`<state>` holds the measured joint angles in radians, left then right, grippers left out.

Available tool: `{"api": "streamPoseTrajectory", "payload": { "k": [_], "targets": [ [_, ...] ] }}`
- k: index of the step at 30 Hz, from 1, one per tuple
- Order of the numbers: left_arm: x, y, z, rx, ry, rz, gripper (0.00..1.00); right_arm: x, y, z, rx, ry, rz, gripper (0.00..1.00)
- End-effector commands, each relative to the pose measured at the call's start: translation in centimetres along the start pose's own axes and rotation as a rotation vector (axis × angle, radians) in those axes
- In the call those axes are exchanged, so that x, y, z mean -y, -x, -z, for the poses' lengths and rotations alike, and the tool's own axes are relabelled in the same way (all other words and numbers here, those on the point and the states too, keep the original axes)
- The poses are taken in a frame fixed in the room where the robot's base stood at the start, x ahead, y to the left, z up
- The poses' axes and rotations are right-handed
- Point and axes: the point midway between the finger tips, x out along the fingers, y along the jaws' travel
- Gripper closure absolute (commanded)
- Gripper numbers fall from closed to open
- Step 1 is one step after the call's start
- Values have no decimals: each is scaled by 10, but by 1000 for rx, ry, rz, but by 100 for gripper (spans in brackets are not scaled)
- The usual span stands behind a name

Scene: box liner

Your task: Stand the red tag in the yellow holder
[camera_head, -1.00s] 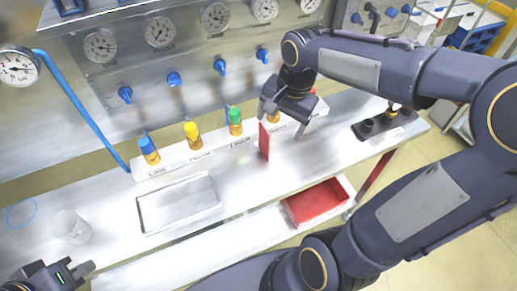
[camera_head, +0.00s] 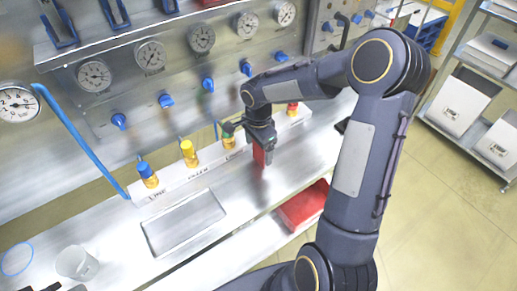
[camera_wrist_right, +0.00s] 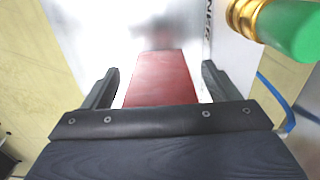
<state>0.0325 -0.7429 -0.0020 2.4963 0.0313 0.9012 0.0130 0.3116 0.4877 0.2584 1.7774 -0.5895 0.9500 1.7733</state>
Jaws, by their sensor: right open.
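The red tag (camera_head: 258,155) stands upright near the front of the white labelled strip. My right gripper (camera_head: 252,142) is open around it. In the right wrist view the tag (camera_wrist_right: 160,80) lies between the two fingers, with a gap on each side. A yellow-topped piece (camera_head: 188,152), the only clearly yellow one, stands on the strip left of the tag; I cannot tell whether it is the holder. Only dark tips of my left gripper (camera_head: 58,287) show at the bottom left edge, too little to tell its state.
Blue (camera_head: 146,172) and green (camera_head: 228,139) topped pieces stand on the strip; the green one (camera_wrist_right: 292,30) is close to my right gripper. A metal tray (camera_head: 184,222), a clear cup (camera_head: 77,263) and a red bin (camera_head: 302,205) are in front. Gauges line the back panel.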

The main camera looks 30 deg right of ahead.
Motion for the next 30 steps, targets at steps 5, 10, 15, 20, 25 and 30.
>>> {"api": "streamPoseTrajectory", "payload": {
  "k": [5,10,15,20,25,30],
  "targets": [
    [0,0,0,0,0,0,100,0,-5,0,0,1,2,18],
    [0,0,0,0,0,0,100,0,-4,0,0,1,2,27],
    [0,0,0,0,0,0,100,0,-4,0,0,1,2,50],
    [0,0,0,0,0,0,100,0,-4,0,0,1,2,69],
    [0,0,0,0,0,0,100,0,-4,0,0,1,2,69],
    [0,0,0,0,0,0,100,1,3,0,-1,0,3,69]
  ]
}}
